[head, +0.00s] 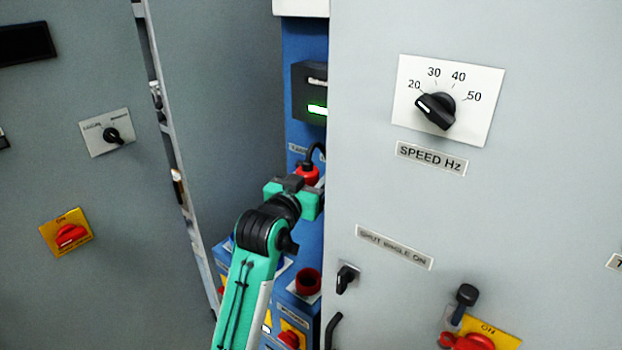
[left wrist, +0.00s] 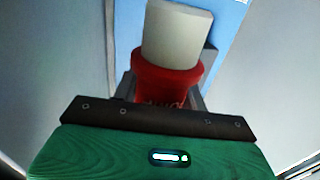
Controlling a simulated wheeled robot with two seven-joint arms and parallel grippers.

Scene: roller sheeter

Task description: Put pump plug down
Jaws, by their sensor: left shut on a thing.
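My left gripper (head: 304,186) is shut on the pump plug (head: 307,173), a red plug with a black top and a short black cable arching from it. It holds the plug in the narrow gap between the cabinets, in front of a blue panel (head: 304,237). In the left wrist view the red plug body (left wrist: 165,84) sits between the fingers, with a pale block-like part (left wrist: 177,35) beyond it. The plug's far end is hidden, so I cannot tell whether it touches anything. A red round socket (head: 308,281) shows lower on the blue panel. My right gripper is not in view.
A grey cabinet front (head: 540,190) with a speed knob (head: 436,109) stands close on the right. An open grey door (head: 222,110) bounds the gap on the left. A black box with a lit green display (head: 311,92) is above the plug.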

